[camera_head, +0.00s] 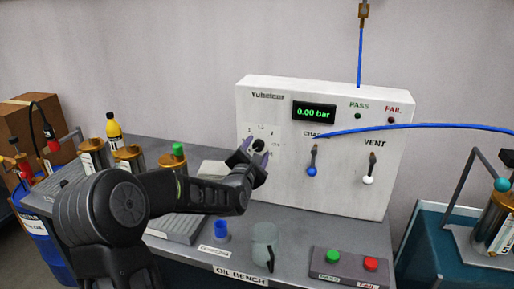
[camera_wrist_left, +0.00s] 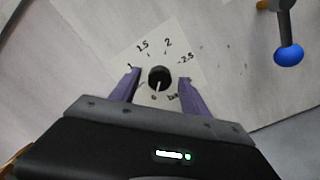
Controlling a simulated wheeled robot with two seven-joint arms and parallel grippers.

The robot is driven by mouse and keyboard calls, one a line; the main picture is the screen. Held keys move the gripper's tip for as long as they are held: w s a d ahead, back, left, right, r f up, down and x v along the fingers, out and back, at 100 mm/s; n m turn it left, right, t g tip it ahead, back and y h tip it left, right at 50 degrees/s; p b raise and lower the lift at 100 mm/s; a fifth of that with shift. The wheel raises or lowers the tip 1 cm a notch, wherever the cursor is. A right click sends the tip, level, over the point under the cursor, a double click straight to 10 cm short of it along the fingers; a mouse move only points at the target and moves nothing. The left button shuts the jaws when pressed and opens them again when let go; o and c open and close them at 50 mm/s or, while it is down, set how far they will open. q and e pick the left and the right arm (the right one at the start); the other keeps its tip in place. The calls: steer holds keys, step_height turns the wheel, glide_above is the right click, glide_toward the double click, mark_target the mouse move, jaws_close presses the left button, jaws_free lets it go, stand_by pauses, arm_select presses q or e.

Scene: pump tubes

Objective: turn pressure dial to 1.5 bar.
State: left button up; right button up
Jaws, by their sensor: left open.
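The pressure dial (camera_head: 259,146) is a small black knob on the left of the white test panel (camera_head: 350,195). In the left wrist view the dial (camera_wrist_left: 159,78) sits on a pale scale marked 1, 1.5, 2 and 2.5. Its white pointer line points down, toward the bottom mark. My left gripper (camera_head: 250,152) is open, with its two purple fingers in front of the panel. In the left wrist view its fingertips (camera_wrist_left: 159,74) are on either side of the knob, with gaps visible. The green display (camera_head: 314,112) reads 0.00 bar. My right gripper is not seen.
Blue-knobbed CHARGE lever (camera_head: 312,162) and white-knobbed VENT lever (camera_head: 371,168) stick out right of the dial. A blue hose (camera_head: 430,126) crosses the panel's front.

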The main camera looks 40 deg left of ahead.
arm_select(q)
steer(key=shift+w+a, duration=0.15)
steer(key=shift+w, duration=0.25)
steer(key=shift+c, duration=0.4)
jaws_close()
